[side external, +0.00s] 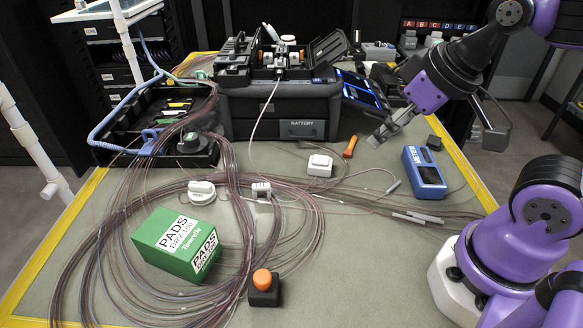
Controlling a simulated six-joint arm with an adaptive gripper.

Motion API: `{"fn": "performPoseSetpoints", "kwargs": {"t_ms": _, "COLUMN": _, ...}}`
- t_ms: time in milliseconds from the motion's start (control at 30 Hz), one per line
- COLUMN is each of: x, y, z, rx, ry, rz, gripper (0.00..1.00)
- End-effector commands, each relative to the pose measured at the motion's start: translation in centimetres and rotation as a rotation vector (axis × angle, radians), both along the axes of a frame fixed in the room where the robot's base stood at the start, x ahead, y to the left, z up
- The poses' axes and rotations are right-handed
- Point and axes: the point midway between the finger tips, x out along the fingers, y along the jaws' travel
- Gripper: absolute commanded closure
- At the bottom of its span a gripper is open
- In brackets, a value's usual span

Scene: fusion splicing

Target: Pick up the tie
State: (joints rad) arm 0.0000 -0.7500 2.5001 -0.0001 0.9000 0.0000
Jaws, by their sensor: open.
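I cannot pick out the tie for certain. A small white piece (261,189) sits on the brown fibre bundle near the mid-table, and I cannot tell if it is a tie. My gripper (376,141) comes in from the upper right and hangs over the table, between the orange-handled tool (350,147) and the blue meter (425,174). It is open with nothing seen between its fingers. It is well to the right of the white piece and apart from it.
The fusion splicer (280,105) stands at the back on a dark case. Looped fibres (140,200) cover the left and middle. A green pads box (178,242), a white box (319,166), a white round item (201,191) and an orange-topped dispenser (263,288) stand around them.

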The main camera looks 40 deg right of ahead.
Motion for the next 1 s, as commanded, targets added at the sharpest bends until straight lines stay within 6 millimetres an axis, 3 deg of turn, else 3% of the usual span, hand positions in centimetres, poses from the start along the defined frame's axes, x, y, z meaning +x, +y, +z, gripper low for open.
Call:
{"fn": "performPoseSetpoints", "kwargs": {"t_ms": 233, "x": 1.0, "y": 0.3, "z": -0.4, "rx": -0.015, "ry": 0.009, "rz": 0.066, "gripper": 0.46}}
{"fn": "performPoseSetpoints", "kwargs": {"t_ms": 367, "x": 3.9, "y": 1.2, "z": -1.9, "rx": -0.032, "ry": 0.023, "rz": 0.259, "gripper": 0.46}}
{"fn": "performPoseSetpoints", "kwargs": {"t_ms": 633, "x": 11.0, "y": 3.9, "z": -7.0, "rx": 0.054, "ry": -0.103, "rz": 0.717, "gripper": 0.46}}
{"fn": "performPoseSetpoints", "kwargs": {"t_ms": 800, "x": 13.2, "y": 4.6, "z": -9.0, "rx": 0.112, "ry": -0.223, "rz": 0.837, "gripper": 0.46}}
{"fn": "performPoseSetpoints", "kwargs": {"t_ms": 1000, "x": 14.5, "y": 5.5, "z": -10.4, "rx": 0.133, "ry": -0.276, "rz": 0.873, "gripper": 0.46}}
